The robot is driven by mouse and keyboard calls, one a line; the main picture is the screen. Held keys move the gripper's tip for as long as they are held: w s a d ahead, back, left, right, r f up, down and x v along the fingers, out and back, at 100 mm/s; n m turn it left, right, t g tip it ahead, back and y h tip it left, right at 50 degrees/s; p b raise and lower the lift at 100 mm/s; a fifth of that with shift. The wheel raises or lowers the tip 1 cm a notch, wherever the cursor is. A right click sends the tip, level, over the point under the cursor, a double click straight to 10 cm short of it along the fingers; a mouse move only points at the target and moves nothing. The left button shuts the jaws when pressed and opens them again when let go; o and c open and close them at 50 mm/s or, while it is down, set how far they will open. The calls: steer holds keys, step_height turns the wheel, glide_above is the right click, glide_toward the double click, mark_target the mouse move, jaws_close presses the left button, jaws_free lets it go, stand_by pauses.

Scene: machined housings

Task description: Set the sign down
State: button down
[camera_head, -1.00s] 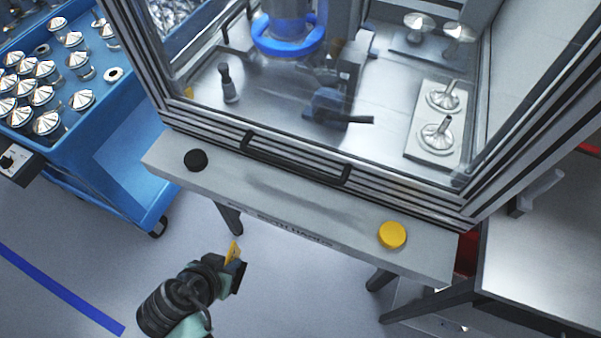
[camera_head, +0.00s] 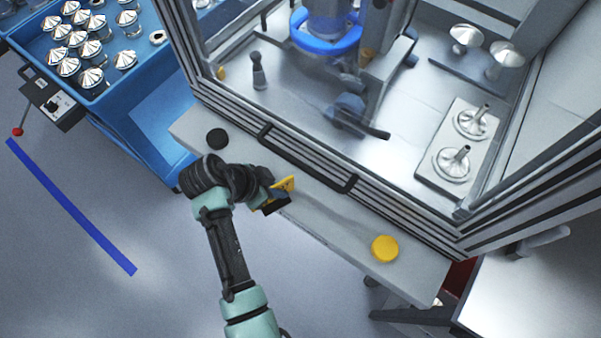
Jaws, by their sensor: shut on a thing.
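The sign is a small yellow piece (camera_head: 285,185) with dark marking on it. My gripper (camera_head: 275,196) is shut on it and holds it tilted over the left half of the grey ledge (camera_head: 335,224) in front of the machine enclosure. I cannot tell whether the sign touches the ledge. My gripper's fingers and the sign's lower part are partly hidden by each other.
A black button (camera_head: 217,138) and a yellow button (camera_head: 384,248) sit on the ledge. The enclosure's dark handle (camera_head: 307,160) is close behind the sign. A blue cart (camera_head: 135,125) with several metal parts stands left. The ledge between sign and yellow button is clear.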

steer(key=w+d, duration=0.2)
steer(key=d, duration=0.1)
steer(key=w+d+p, duration=0.1)
steer(key=shift+d, duration=0.4)
steer(key=shift+d+f, duration=0.1)
steer(key=shift+d, duration=0.05)
steer(key=shift+f, duration=0.25)
steer(key=shift+f, duration=0.15)
steer(key=c, duration=1)
jaws_free()
steer(key=v, duration=1.2)
steer(key=shift+s+r, duration=0.1)
steer(key=shift+r, duration=0.1)
